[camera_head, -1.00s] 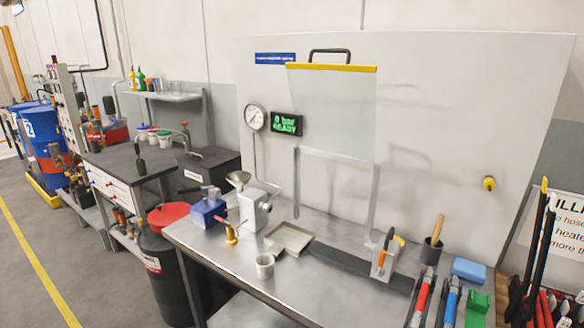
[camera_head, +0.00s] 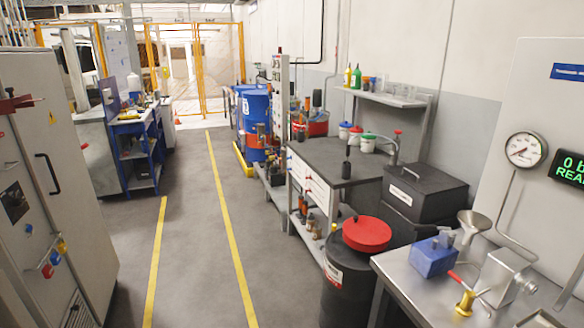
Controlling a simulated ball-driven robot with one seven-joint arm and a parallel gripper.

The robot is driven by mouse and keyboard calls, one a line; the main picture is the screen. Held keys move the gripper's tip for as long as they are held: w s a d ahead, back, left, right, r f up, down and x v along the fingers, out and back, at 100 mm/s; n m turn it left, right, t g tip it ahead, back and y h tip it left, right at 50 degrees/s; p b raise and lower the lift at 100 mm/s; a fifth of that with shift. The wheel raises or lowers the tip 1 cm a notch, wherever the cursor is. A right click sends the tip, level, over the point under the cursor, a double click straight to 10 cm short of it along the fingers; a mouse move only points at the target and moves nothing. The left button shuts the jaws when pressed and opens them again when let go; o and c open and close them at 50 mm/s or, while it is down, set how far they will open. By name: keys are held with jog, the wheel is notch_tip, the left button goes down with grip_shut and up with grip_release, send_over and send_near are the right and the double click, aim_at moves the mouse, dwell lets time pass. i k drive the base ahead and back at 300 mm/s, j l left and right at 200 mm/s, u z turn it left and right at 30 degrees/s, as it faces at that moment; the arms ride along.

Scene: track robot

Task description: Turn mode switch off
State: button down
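No mode switch can be made out for certain. A tall light grey cabinet (camera_head: 60,130) stands at the left edge. It carries a black handle (camera_head: 47,174), a red part (camera_head: 18,103) near its top and a dark panel (camera_head: 14,202). Small red, blue and yellow parts sit on a bracket (camera_head: 48,260) low on its front, too small to tell what they are. My gripper is not in view.
A floor aisle with yellow lines (camera_head: 222,215) runs between the cabinet and the right-hand benches. A black drum with a red lid (camera_head: 366,233) stands beside the steel bench (camera_head: 420,295). A blue workbench (camera_head: 135,140) is farther left, and yellow fencing (camera_head: 200,60) closes the back.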

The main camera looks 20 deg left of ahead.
aim_at(17, 202)
jog(key=i+j+u, duration=0.1)
jog(key=i+u, duration=0.15)
jog(key=u, duration=0.25)
jog(key=i+u, duration=0.25)
jog(key=u, duration=0.2)
jog(key=i+l+u, duration=0.1)
jog(key=i+u, duration=0.15)
jog(key=u, duration=0.25)
jog(key=i+l+u, duration=0.15)
jog(key=u, duration=0.35)
jog(key=i+l+u, duration=0.45)
jog(key=i+l, duration=0.15)
